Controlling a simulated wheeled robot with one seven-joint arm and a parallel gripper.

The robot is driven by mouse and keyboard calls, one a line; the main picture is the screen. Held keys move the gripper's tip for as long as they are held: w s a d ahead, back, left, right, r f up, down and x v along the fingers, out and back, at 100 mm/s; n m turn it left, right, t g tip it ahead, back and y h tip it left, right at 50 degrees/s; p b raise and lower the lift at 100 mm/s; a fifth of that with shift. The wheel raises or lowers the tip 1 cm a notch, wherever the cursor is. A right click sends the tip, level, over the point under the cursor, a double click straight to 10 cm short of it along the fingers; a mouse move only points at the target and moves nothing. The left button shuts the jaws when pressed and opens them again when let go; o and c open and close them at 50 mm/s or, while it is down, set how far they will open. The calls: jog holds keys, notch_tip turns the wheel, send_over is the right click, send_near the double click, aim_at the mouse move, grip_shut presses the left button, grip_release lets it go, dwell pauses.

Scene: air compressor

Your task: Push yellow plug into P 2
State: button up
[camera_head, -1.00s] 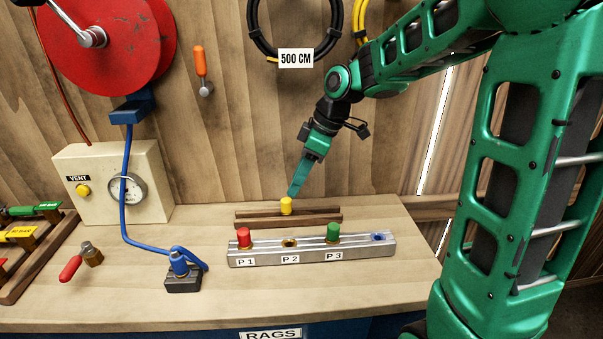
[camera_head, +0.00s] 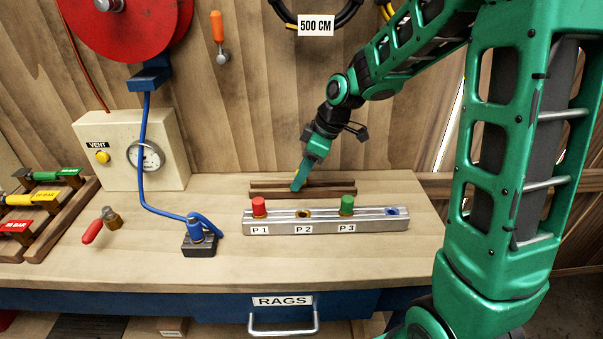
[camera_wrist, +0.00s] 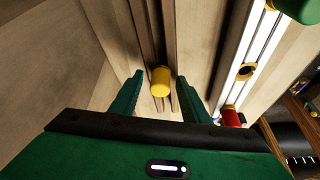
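The yellow plug (camera_wrist: 160,80) stands in the dark wooden rack (camera_head: 335,190) behind the metal manifold (camera_head: 375,223). In the wrist view it appears between the two fingers of my gripper (camera_wrist: 160,74), with a gap on each side. The gripper is open and points down at the rack; contact with the plug is not visible. In the head view my gripper (camera_head: 298,184) hides the plug. The P 2 socket (camera_head: 303,213) is an empty brass-rimmed hole in the manifold, also seen in the wrist view (camera_wrist: 246,71).
A red plug (camera_head: 259,206) sits at P 1 and a green plug (camera_head: 347,205) at P 3, on either side of P 2. A blue-rimmed socket (camera_head: 392,211) is at the manifold's right end. A blue hose fitting (camera_head: 195,233) stands left. The bench in front is clear.

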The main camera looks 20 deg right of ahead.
grip_shut()
jog(key=shift+r, duration=0.1)
jog(key=shift+r, duration=2.55)
